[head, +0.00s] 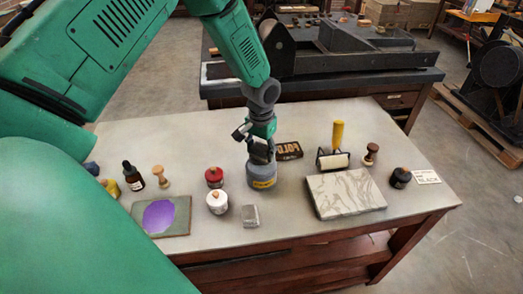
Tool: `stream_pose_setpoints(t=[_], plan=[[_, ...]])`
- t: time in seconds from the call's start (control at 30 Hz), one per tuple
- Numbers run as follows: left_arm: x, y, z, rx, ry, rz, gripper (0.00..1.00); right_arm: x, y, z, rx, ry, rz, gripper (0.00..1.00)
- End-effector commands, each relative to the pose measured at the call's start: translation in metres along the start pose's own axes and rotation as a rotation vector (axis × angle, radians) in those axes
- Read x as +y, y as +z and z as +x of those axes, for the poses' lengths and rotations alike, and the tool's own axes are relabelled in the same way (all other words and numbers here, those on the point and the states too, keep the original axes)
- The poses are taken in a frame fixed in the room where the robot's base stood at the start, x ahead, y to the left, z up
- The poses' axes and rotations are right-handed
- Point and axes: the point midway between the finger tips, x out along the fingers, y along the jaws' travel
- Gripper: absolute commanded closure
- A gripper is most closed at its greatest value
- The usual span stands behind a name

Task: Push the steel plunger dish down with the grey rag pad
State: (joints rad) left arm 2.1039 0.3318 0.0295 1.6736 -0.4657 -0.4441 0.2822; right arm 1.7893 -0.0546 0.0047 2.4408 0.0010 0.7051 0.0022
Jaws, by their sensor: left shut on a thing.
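The pad is mostly hidden by the dark fingers. The steel plunger dish on the can's top is also hidden behind the gripper. I cannot tell whether pad and dish touch. My right gripper is out of view.
Red (214,177) and white (217,202) jars and a small grey block (250,216) stand close by on the table (300,232). A dark FOLD block (288,150), a roller (333,160) and a marbled slab (345,193) lie to the right. A purple ink slab (181,226) is front left.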

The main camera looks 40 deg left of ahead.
Motion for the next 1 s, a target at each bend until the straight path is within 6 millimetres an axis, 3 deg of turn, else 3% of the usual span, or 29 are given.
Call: stream_pose_setpoints(t=[1.0], plan=[[0.0001,0.0007,0.0083,-0.002,0.000,0.000,0.71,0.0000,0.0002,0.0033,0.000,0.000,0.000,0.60]])
